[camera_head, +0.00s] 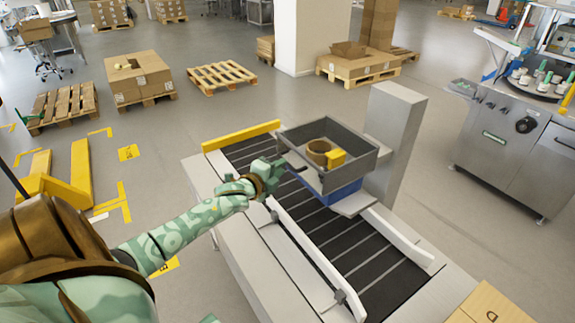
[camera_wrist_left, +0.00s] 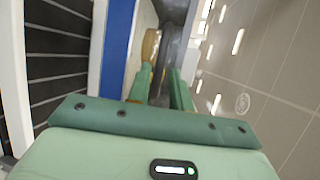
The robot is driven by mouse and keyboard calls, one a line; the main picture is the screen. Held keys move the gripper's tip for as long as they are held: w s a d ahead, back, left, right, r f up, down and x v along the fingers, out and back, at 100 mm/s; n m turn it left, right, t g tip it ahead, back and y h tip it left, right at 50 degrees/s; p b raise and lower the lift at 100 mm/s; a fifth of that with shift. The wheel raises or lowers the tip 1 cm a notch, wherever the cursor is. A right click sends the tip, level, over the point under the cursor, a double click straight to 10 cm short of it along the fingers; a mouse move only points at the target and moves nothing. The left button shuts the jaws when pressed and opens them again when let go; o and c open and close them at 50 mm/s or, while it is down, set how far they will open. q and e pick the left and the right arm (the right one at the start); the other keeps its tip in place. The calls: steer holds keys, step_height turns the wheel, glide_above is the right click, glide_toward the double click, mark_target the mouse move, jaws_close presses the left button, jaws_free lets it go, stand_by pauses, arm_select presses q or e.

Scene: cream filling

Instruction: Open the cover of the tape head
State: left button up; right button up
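The tape head is a grey, open-topped box (camera_head: 352,160) with a blue lower part (camera_head: 345,192), held above a conveyor by a grey column. A tan ring-shaped roll (camera_head: 318,150) and a yellow block (camera_head: 336,158) sit in it. I cannot tell which part is the cover. My left gripper (camera_head: 284,168) is at the box's near left side. In the left wrist view its green fingers (camera_wrist_left: 160,78) stand apart, with a dark grey part of the box (camera_wrist_left: 174,38) just ahead. The blue part (camera_wrist_left: 117,45) runs alongside. Contact is unclear. My right gripper is out of view.
The black-slatted conveyor (camera_head: 375,262) runs beneath the box, with white side rails (camera_head: 400,238) and a yellow bar (camera_head: 240,136) at its far end. The grey column (camera_head: 395,130) stands right behind the box.

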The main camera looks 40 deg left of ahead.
arm_select(q)
steer(key=x, duration=0.4)
steer(key=shift+w+f, duration=0.1)
steer(key=shift+w, duration=0.2)
